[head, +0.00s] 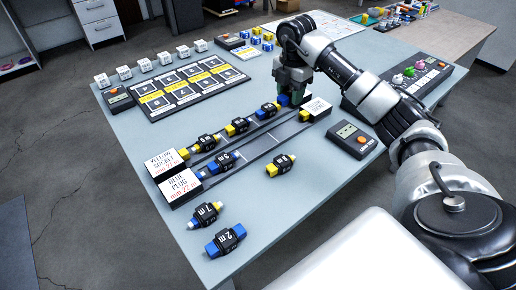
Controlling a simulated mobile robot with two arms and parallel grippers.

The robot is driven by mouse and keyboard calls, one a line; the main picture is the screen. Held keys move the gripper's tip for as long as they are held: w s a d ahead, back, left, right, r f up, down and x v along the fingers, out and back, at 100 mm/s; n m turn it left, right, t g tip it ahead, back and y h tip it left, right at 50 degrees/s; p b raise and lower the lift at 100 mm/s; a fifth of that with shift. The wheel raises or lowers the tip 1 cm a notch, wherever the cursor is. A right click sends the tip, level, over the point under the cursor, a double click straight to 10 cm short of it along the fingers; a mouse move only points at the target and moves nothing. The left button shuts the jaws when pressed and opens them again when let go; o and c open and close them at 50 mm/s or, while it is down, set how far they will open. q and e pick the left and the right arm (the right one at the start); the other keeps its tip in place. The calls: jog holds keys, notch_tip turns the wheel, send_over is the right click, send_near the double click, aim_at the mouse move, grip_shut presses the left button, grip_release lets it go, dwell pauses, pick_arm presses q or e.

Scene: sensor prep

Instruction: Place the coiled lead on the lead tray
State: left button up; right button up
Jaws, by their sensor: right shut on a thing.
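My right gripper (293,88) reaches down over the far right end of the lead tray (258,145). It is shut on a coiled lead (284,100), of which only a blue end shows; the gripper hides the rest. I cannot tell whether the lead touches the tray. The tray is long and grey with lanes, and has label blocks reading "yellow socket" (165,163) and "blue plug" (180,186) at its near left end. Several coiled leads lie in its lanes, including a yellow-ended one (237,126) and a blue-ended one (223,162). My left gripper is not in view.
Loose leads lie in front of the tray: one yellow (280,166), one marked 7 m (205,214), one blue marked 2 m (225,239). A black meter (354,140) sits right of the tray. A card mat (177,88) and white cubes (145,65) are behind. The front right tabletop is clear.

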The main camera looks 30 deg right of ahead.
jog(key=shift+d+m, duration=0.1)
jog(key=shift+m, duration=0.3)
jog(key=p, duration=0.1)
send_over(257, 147)
notch_tip(257, 147, down, 7)
jog(key=shift+r, duration=0.15)
jog(key=shift+f, duration=2.05)
jog(key=o, duration=1)
jog(key=shift+f, duration=0.15)
jog(key=shift+o, duration=0.2)
jog(key=shift+r, duration=0.25)
notch_tip(257, 147, up, 12)
jog(key=shift+f, duration=0.15)
